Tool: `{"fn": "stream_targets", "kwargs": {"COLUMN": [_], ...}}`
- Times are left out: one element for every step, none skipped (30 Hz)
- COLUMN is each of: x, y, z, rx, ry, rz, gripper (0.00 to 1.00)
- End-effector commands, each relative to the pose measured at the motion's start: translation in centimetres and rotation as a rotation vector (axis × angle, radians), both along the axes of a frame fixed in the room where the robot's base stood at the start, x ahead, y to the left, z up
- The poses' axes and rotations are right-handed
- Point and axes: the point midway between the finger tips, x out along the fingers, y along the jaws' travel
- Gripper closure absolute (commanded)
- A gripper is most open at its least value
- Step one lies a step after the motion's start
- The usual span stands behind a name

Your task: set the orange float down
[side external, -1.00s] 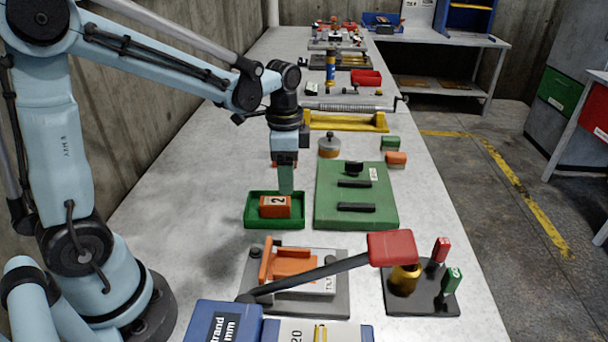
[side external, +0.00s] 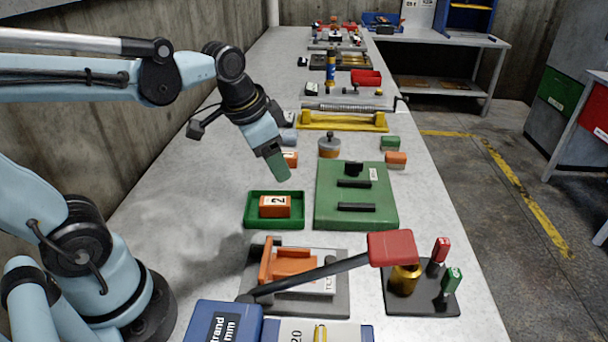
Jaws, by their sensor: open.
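An orange block marked "2" (side external: 275,206), which looks like the float, rests flat in the shallow green tray (side external: 249,222) on the bench. My gripper (side external: 278,172), with green fingertips, is above and behind the tray, tilted and apart from the block. It is open and holds nothing that I can see. The gap between its fingers is hard to make out from this side.
A green plate with black bars (side external: 331,211) lies right of the tray. Behind my gripper are another orange block (side external: 291,158), a round pot (side external: 329,146) and a yellow rack (side external: 345,122).

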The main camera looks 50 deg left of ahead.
Motion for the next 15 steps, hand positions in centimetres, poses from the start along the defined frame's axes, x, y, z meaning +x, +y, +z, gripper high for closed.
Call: {"fn": "stream_targets", "kwargs": {"x": [-0.8,-1.1,-1.5,-1.7,-1.9,-2.1,-2.3,-2.4,-2.5,-2.6,-2.6,-2.7,-2.7,-2.7,-2.7], "y": [-0.3,-0.5,-0.6,-0.7,-0.8,-0.9,-1.0,-1.1,-1.1,-1.2,-1.2,-1.2,-1.3,-1.3,-1.3], "z": [-0.3,-0.4,-0.6,-0.7,-0.9,-1.0,-1.1,-1.2,-1.4,-1.4,-1.4,-1.5,-1.5,-1.5,-1.5], "rx": [-0.02,-0.035,-0.054,-0.068,-0.081,-0.098,-0.109,-0.119,-0.131,-0.139,-0.144,-0.149,-0.151,-0.152,-0.153], "ry": [-0.046,-0.074,-0.109,-0.132,-0.155,-0.181,-0.195,-0.211,-0.225,-0.235,-0.241,-0.247,-0.25,-0.252,-0.253], "rz": [0.044,0.072,0.108,0.133,0.154,0.179,0.196,0.209,0.225,0.233,0.241,0.247,0.25,0.252,0.253], "gripper": [0.37,0.37,0.37,0.37,0.37,0.37,0.37,0.37,0.37,0.37,0.37,0.37,0.37,0.37,0.37]}}
